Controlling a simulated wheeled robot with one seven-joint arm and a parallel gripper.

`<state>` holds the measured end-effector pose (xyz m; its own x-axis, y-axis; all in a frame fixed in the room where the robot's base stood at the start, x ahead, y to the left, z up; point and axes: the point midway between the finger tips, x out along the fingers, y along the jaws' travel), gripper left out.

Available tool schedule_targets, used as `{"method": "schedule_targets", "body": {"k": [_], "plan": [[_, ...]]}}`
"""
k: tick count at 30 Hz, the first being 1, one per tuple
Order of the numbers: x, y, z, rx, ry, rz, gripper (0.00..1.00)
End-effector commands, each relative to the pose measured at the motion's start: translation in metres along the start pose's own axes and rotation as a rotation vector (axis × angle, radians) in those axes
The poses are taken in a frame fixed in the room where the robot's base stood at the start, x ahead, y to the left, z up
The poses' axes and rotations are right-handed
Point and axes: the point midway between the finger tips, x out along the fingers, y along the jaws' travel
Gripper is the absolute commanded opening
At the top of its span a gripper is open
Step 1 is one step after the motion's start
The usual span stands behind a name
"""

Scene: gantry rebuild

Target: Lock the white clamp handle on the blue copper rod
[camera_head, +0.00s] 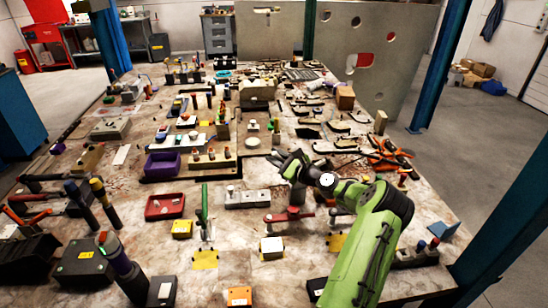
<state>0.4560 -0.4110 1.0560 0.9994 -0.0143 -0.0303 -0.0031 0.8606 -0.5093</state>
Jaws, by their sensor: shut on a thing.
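My gripper (284,160) is at the end of my green arm, low over the middle of the cluttered table. It points to the left and away from me. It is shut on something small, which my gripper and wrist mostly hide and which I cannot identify. I cannot pick out the white clamp handle or the blue copper rod for sure at this size. They may be among the small parts around my gripper.
The table (130,222) is crowded with fixtures and tools. A purple bin (162,165) and a tan block with knobs (213,161) stand left of my gripper. A grey block (247,199) and a red clamp (288,215) lie nearer. Orange parts (388,155) lie to the right.

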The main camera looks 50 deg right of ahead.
Motion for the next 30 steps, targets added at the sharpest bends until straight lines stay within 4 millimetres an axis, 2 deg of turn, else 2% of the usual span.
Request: {"method": "schedule_targets", "body": {"k": [2,3,7,17,20,30], "plan": [[0.0,0.0,0.0,-0.001,0.001,-0.001,0.0],[0.0,0.0,-0.001,-0.002,0.001,-0.001,0.27],[0.0,0.0,0.0,-0.003,0.002,0.0,0.46],[-0.006,0.0,-0.001,-0.003,0.003,0.0,0.46],[-0.024,-0.001,-0.001,-0.002,0.006,-0.003,0.46],[-0.119,-0.001,-0.001,-0.002,0.005,-0.004,0.46]]}}
